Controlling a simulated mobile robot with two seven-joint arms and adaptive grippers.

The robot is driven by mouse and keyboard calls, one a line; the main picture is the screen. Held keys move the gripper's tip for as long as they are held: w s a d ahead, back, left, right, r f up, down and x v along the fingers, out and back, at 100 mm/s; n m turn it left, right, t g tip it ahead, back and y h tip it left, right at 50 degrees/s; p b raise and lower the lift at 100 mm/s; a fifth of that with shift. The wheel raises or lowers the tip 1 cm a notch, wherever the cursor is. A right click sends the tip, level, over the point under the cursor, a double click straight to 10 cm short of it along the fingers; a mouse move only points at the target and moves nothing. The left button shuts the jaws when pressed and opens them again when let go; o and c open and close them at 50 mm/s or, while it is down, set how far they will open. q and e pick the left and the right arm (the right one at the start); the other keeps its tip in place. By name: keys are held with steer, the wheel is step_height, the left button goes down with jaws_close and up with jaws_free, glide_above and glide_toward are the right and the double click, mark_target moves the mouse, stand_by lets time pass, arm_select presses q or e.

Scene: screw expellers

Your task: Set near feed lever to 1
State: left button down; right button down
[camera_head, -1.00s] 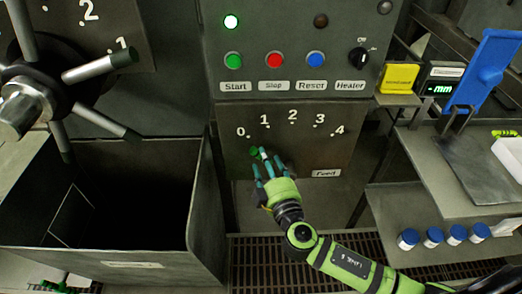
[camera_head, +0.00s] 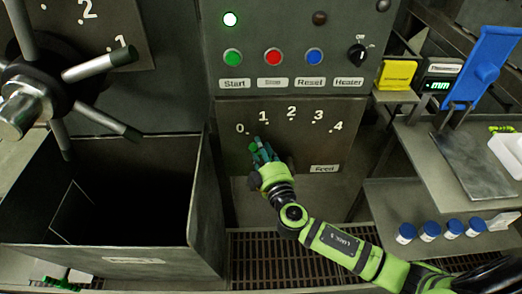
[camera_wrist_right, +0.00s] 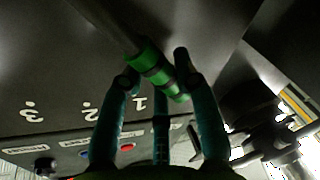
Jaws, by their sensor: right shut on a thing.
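The feed panel (camera_head: 310,150), a dark plate with white marks 0 to 4 and a "Feed" label, is in the middle of the head view. The feed lever has a green grip, whose tip (camera_head: 256,141) shows just below the marks 0 and 1. My right gripper (camera_head: 262,152) is shut on this grip and covers most of the lever. In the right wrist view, the lever's green grip (camera_wrist_right: 158,72) lies between my fingers, its grey rod running to the upper left, with the mark 1 close behind. My left gripper is not in view.
Above the feed panel are the Start (camera_head: 233,57), Stop (camera_head: 273,56) and Reset (camera_head: 314,56) buttons and a heater knob (camera_head: 357,53). An open metal bin (camera_head: 190,200) stands left. A spoked handwheel (camera_head: 30,100) is upper left. Blue-capped jars (camera_head: 430,229) stand on the right shelf.

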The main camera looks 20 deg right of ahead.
steer(key=d+m+b, duration=0.1)
steer(key=m+b, duration=0.1)
steer(key=b, duration=0.1)
steer(key=d+r+m+b, duration=0.1)
steer(key=b, duration=0.1)
steer(key=shift+s+d+t, duration=0.3)
steer(key=shift+s+t, duration=0.1)
steer(key=shift+s+d+r+m+b, duration=0.1)
steer(key=shift+d+r+m+b, duration=0.15)
steer(key=shift+m+b, duration=0.25)
steer(key=shift+d+r, duration=0.25)
steer(key=shift+r, duration=0.05)
steer(key=c, duration=0.9)
jaws_free()
